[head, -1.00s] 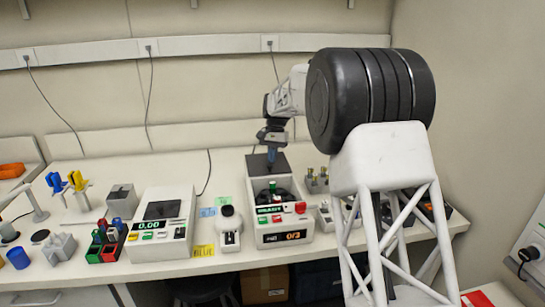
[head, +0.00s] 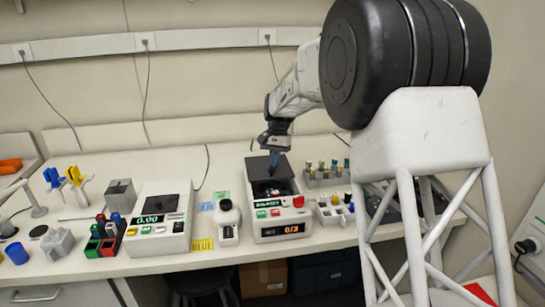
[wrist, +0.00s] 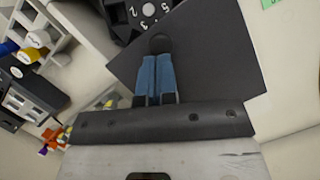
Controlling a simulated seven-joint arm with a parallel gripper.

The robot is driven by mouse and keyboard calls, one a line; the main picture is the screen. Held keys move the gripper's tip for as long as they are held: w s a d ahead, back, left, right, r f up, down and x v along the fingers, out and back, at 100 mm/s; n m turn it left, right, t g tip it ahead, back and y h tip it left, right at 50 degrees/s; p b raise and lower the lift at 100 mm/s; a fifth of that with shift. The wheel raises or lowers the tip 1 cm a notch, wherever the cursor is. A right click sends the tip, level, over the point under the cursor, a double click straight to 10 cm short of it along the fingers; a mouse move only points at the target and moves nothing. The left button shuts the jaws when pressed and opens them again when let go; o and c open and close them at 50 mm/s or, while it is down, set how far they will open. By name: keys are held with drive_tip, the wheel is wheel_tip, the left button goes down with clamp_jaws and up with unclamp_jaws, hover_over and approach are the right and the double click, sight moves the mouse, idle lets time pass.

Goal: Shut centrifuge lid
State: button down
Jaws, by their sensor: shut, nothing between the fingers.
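The centrifuge (head: 283,232) is a white box with a dark rotor well, red and green buttons and a lit display, standing on the bench. Its dark square lid (head: 256,165) is open at the back of the box, with the rotor (head: 268,188) exposed in front of it. In the wrist view the lid (wrist: 215,55) is a flat dark plate, and part of the numbered rotor (wrist: 147,10) shows at the top. My gripper (head: 273,163) is shut and empty, its blue fingers over the lid. The fingertips (wrist: 157,55) overlap the lid; contact is unclear.
A rack of capped vials (head: 326,176) stands right of the centrifuge, with a second holder (head: 335,212) in front of it. A small white device (head: 228,220) and a balance-like instrument (head: 160,225) stand to the left. Bench behind the lid is mostly clear.

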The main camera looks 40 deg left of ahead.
drive_tip(key=s+d, duration=0.6)
drive_tip(key=shift+s+d, duration=0.4)
idle(0.4)
drive_tip(key=shift+w+a, duration=0.2)
drive_tip(key=shift+w, duration=0.45)
drive_tip(key=w+v, duration=0.2)
drive_tip(key=v, duration=0.9)
drive_tip(key=shift+w+a, duration=0.2)
drive_tip(key=shift+a, duration=0.25)
drive_tip(key=shift+d, duration=0.1)
